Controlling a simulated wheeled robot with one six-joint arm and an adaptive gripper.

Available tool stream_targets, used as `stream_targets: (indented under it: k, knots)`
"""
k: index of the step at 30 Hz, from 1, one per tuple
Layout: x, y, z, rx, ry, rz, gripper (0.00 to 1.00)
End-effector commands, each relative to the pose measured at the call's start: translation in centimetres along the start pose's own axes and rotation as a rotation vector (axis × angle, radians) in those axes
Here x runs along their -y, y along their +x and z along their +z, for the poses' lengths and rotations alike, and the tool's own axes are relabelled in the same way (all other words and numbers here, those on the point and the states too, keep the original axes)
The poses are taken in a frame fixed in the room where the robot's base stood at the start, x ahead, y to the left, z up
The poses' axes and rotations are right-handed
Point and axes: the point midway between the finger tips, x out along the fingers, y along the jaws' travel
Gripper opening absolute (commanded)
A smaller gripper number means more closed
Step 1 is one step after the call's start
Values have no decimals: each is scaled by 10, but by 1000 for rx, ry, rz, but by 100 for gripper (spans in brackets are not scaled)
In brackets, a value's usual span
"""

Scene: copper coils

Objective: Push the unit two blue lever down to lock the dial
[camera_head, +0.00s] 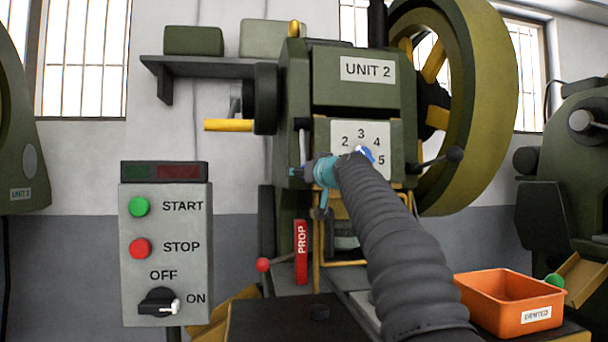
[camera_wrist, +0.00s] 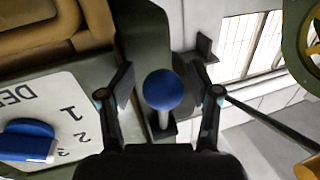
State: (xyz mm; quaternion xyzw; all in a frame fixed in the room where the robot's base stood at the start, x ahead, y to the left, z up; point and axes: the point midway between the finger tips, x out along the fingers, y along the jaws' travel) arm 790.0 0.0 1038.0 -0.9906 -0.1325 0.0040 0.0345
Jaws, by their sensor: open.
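The blue lever has a round blue knob (camera_wrist: 163,89) on a pale stem, set in a dark bracket at the machine's side in the wrist view. My gripper (camera_wrist: 160,94) is open, with one finger on each side of the knob; I cannot tell whether either touches it. The blue dial (camera_wrist: 27,140) sits on a white numbered plate at the lower left of the wrist view. In the head view the dial (camera_head: 366,154) shows partly behind my arm on the unit 2 machine (camera_head: 358,92). The lever is not clearly visible there, near my gripper (camera_head: 306,171).
A control box (camera_head: 166,254) with start, stop and an off/on switch stands at left. A red prop (camera_head: 301,252) stands below the machine front. An orange bin (camera_head: 500,302) is at lower right. A yellow crank handle (camera_head: 228,125) and black lever (camera_head: 440,160) stick out nearby.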

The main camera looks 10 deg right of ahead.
Motion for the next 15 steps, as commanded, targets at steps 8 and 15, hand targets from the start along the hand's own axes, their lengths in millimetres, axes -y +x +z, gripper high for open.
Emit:
stream_targets:
  k: [8, 15]
  knots:
    - [0, -8, -1, 0, 0, 0, 63]
    - [-1, -34, -1, 0, 1, 2, 63]
